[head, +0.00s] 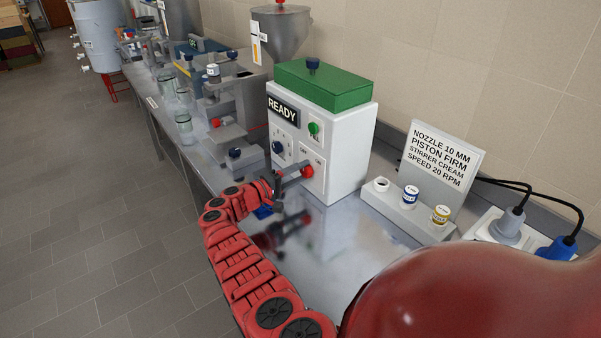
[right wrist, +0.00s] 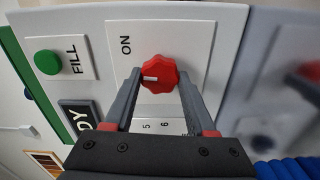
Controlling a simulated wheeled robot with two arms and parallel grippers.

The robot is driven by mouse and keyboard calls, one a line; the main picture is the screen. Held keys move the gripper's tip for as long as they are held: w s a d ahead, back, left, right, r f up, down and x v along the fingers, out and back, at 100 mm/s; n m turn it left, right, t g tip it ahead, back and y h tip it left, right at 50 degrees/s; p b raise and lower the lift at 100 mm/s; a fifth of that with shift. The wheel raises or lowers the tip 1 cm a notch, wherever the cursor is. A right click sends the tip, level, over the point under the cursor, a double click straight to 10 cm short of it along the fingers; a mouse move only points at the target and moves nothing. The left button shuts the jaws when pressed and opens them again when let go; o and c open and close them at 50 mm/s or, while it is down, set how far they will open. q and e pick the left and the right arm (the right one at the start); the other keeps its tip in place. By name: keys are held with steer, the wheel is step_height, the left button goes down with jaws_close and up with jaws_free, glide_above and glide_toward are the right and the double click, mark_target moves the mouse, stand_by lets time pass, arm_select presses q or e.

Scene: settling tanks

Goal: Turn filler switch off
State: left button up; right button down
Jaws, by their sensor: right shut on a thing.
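The filler is a white box (head: 345,150) with a green lid (head: 322,84) and a display reading READY. Its red switch knob (head: 307,171) is low on the front panel. In the right wrist view the knob (right wrist: 158,72) sits beside the label ON; its white mark points left in the picture, towards the panel's top. The OFF label (head: 303,152) shows in the head view; in the wrist view my finger seems to cover it. My right gripper (head: 291,174) is shut on the knob, one finger on each side (right wrist: 160,88). My left gripper is not in view.
A green FILL button (right wrist: 47,62) and a blue dial (head: 278,147) share the panel. On the right stand a sign (head: 440,158), a rack with small jars (head: 410,212) and plugged cables (head: 510,225). Glass jars and machines line the bench at left.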

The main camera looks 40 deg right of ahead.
steer(key=n, duration=0.3)
steer(key=shift+n, duration=0.3)
steer(key=shift+f+n, duration=0.15)
steer(key=shift+n, duration=2.05)
steer(key=shift+c, duration=1.1)
jaws_free()
steer(key=w+a+b, duration=0.1)
steer(key=a+b, duration=0.1)
steer(key=a, duration=1.5)
steer(key=shift+w+a, duration=0.2)
steer(key=shift+w, duration=0.2)
